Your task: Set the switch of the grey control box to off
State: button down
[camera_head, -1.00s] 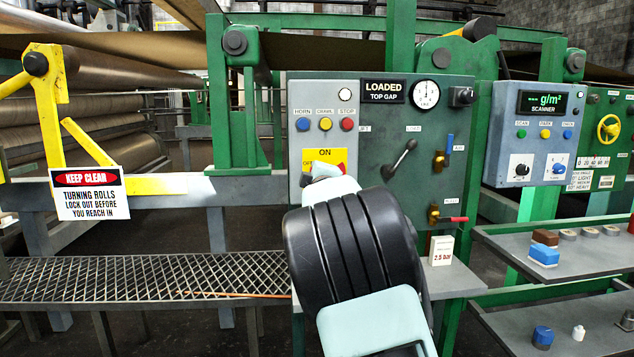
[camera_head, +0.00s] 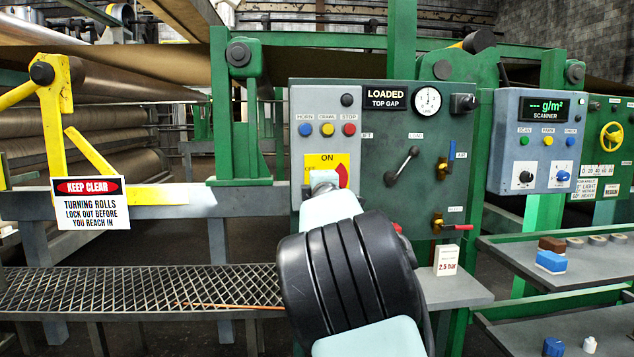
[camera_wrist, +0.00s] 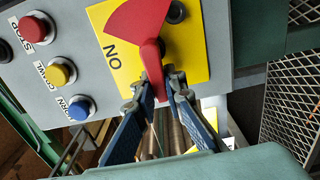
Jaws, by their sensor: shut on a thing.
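The grey control box (camera_head: 322,98) stands in the middle of the head view, with a yellow switch plate (camera_head: 312,160) low on its face. The red rotary switch (camera_wrist: 150,52) shows in the wrist view: a fan-shaped disc with a narrow lever. The lever points down in that view, a quarter turn from the word ON, which matches the left side of the plate in the head view. My gripper (camera_wrist: 160,82) is shut on the lever's end, one fingertip on each side. In the head view my gripper (camera_head: 322,182) hides the lever and part of the plate.
Blue, yellow and red buttons (camera_head: 327,129) sit just above the plate, with a dark lamp (camera_head: 347,100) over them. A green panel (camera_head: 385,215) with levers adjoins at right. A mesh walkway (camera_head: 140,285) and a keep-clear sign (camera_head: 90,203) are at left.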

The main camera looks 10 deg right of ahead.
jog(key=shift+f, duration=0.1)
jog(key=c, duration=2)
grip_release()
jog(key=shift+s, duration=6)
